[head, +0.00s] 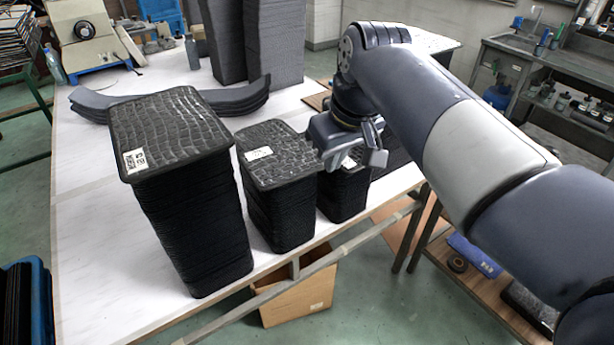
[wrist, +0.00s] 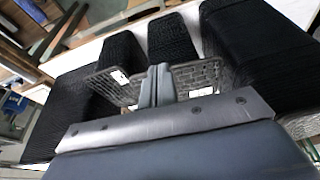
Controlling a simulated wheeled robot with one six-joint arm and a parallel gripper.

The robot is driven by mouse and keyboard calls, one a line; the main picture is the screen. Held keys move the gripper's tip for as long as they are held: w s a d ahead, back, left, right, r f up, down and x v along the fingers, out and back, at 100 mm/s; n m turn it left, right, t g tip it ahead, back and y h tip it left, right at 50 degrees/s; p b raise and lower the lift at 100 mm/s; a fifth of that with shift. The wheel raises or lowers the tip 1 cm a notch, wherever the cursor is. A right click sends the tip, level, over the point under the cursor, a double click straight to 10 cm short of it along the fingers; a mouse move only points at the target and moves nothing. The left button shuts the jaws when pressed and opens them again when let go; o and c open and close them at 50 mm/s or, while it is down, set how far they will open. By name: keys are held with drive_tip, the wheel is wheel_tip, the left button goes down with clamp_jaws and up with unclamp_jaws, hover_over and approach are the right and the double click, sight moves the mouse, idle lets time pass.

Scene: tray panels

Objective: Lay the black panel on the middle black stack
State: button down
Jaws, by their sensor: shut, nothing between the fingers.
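In the head view the middle black stack (head: 280,205) stands between a taller black stack (head: 190,225) on the left and a lower one (head: 343,192) on the right. A black panel (head: 268,160) with a crackled sheen and white label lies flat on top of the middle stack. A similar labelled panel (head: 170,125) tops the tall stack. My gripper (wrist: 157,83) is shut and empty, its fingertips together in the wrist view. In the head view my gripper (head: 345,140) is over the right stack and hides much of its top. Labelled grid-patterned panels (wrist: 120,88) show behind the fingers.
Curved dark pieces (head: 170,100) lie behind the stacks, with tall grey stacks (head: 255,40) farther back. Another dark stack is partly hidden behind my arm. The white table (head: 85,230) is clear at the left. A cardboard box (head: 298,292) stands on the floor below its edge.

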sight(301, 172)
drive_tip(key=w+a+f+p, duration=0.1)
drive_tip(key=w+a+f, duration=0.3)
drive_tip(key=f, duration=0.5)
drive_tip(key=shift+w+n, duration=0.3)
drive_tip(key=shift+w, duration=0.15)
drive_tip(key=shift+a, duration=0.15)
drive_tip(key=shift+w+a+p, duration=0.4)
drive_tip(key=shift+w, duration=0.25)
drive_tip(key=shift+w+a+p, duration=0.35)
drive_tip(key=shift+w+a, duration=0.05)
drive_tip(key=shift+w, duration=0.2)
drive_tip(key=shift+s+f, duration=0.1)
